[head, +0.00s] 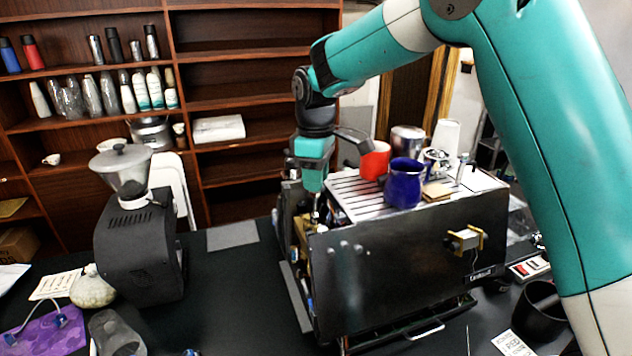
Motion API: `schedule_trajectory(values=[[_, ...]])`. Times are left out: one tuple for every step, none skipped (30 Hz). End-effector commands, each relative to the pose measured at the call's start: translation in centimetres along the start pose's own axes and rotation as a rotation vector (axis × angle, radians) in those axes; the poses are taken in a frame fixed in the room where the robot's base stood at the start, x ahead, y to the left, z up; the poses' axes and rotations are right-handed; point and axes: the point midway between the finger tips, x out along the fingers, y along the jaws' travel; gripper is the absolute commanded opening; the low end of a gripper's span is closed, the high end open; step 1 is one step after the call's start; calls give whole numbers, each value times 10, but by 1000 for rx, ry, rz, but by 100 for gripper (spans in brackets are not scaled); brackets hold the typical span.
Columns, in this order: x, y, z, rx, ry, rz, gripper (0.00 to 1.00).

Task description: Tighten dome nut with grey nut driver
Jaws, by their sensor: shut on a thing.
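The brewer (400,262) is a dark box-shaped machine on the black counter, with its left end open and brass and dark inner parts showing. My gripper (314,186) points down over that open end, near the brewer's upper left edge. It is shut on a slim tool, which I take to be the grey nut driver (316,208); only a short piece of its shaft shows below the jaws. The driver's tip and the dome nut are too small or hidden among the parts, so I cannot tell whether they touch.
A red cup (375,163), a blue pitcher (404,184) and other vessels stand on the brewer's slatted top, right of my gripper. A black grinder (140,245) stands at left. A grey mat (232,236) lies between them. A black cup (541,308) stands at the right front.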

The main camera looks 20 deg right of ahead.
Motion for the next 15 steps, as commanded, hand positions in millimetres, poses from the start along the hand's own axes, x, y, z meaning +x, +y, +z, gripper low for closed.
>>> schedule_trajectory(values=[[-3, 0, 0, 0, 1, 1, 5], [-5, 0, 0, 0, 1, 1, 5], [-6, 0, 0, 0, 1, 1, 5], [-7, 0, 0, 0, 1, 1, 5], [-8, 0, 0, 0, 1, 1, 5], [-8, 0, 0, 0, 0, 0, 5], [-8, 0, 0, 0, 0, 0, 5], [-8, 0, 0, 0, 0, 0, 5], [-8, 0, 0, -1, 0, 0, 5], [-8, 0, 0, -1, 0, 0, 5], [-8, 0, 0, -1, 0, 0, 5], [-8, 0, 0, -1, 0, 0, 5], [-8, 0, 0, -1, 0, 0, 5], [-9, 0, 0, -1, 0, 0, 5], [-11, 0, 0, -1, 1, 0, 5]])
